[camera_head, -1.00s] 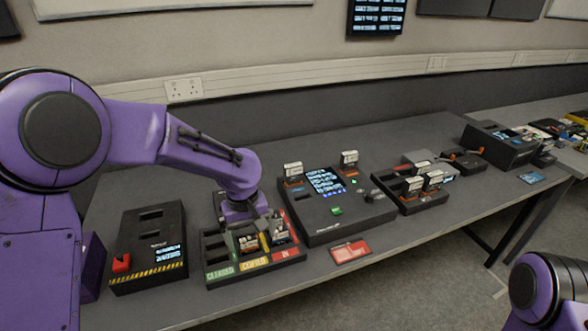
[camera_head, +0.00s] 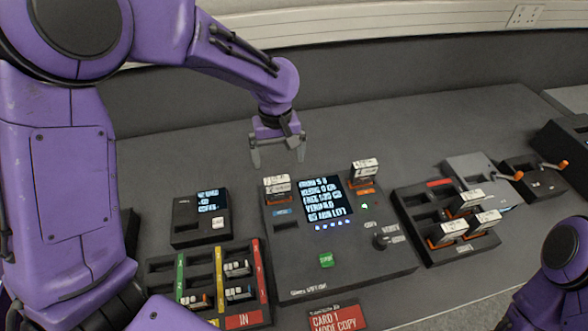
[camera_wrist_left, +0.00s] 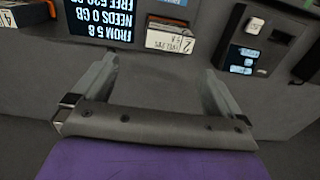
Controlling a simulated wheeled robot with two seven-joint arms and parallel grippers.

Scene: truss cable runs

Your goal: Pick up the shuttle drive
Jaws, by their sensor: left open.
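My left gripper (camera_head: 277,160) is open and empty, pointing down just behind the dark console (camera_head: 340,262). A white-labelled drive (camera_head: 277,188) stands upright in the console's left slot, close in front of the fingers and apart from them. In the left wrist view this drive (camera_wrist_left: 168,40) lies ahead of the open fingers (camera_wrist_left: 160,68). A second white-labelled drive (camera_head: 365,173) stands in the console's right slot. I cannot read which drive is marked shuttle. My right gripper is out of view; only part of that arm shows at lower right.
A tray with coloured strips (camera_head: 259,270) holds several small items at lower left. A small screen box (camera_head: 201,232) stands behind it. A black rack (camera_head: 410,212) with several drives is right of the console. A red card (camera_head: 337,318) lies in front. The table behind the console is clear.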

